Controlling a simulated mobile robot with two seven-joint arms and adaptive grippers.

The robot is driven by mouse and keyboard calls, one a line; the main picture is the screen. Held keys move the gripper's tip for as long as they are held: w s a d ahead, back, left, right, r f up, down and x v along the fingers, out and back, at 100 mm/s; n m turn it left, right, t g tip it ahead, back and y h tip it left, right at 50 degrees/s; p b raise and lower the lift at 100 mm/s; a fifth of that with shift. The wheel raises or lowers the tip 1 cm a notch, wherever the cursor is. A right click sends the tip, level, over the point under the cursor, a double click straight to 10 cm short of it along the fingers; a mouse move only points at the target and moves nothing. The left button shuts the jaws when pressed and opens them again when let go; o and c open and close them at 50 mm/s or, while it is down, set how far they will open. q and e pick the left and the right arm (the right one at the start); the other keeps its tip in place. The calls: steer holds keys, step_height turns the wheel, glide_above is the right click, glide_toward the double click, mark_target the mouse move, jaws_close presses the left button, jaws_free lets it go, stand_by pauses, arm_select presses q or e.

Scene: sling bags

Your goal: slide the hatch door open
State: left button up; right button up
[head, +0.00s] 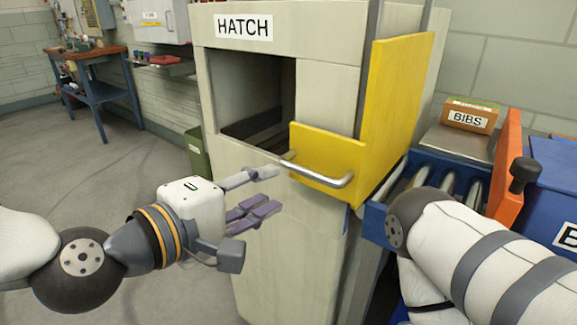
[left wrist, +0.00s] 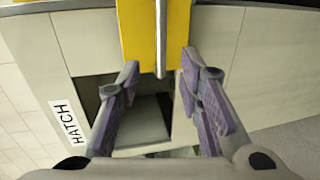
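The hatch is a pale cabinet (head: 225,75) labelled HATCH, with a dark square opening (head: 255,95) in its front. The yellow hatch door (head: 400,90) stands at the right of the opening, with a lower yellow front piece (head: 325,150) overlapping the opening's lower right. A silver bar handle (head: 345,181) is on that piece. My left gripper (head: 272,190) is open and empty, just left of the handle and in front of the cabinet. In the left wrist view, the handle (left wrist: 161,35) and yellow door (left wrist: 135,30) lie beyond the spread purple-padded fingers (left wrist: 159,68). My right gripper is out of view.
My right arm fills the lower right. A roller rack (head: 425,178), a box labelled BIBS (head: 470,115), an orange panel (head: 507,165) and a blue bin (head: 550,185) stand right of the hatch. A workbench (head: 95,70) stands far left.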

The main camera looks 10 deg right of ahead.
mark_target(306, 174)
arm_select(q)
steer(key=x, duration=1.1)
steer(key=shift+d+b, duration=0.4)
steer(key=shift+s, duration=0.1)
steer(key=shift+c, duration=0.3)
jaws_close()
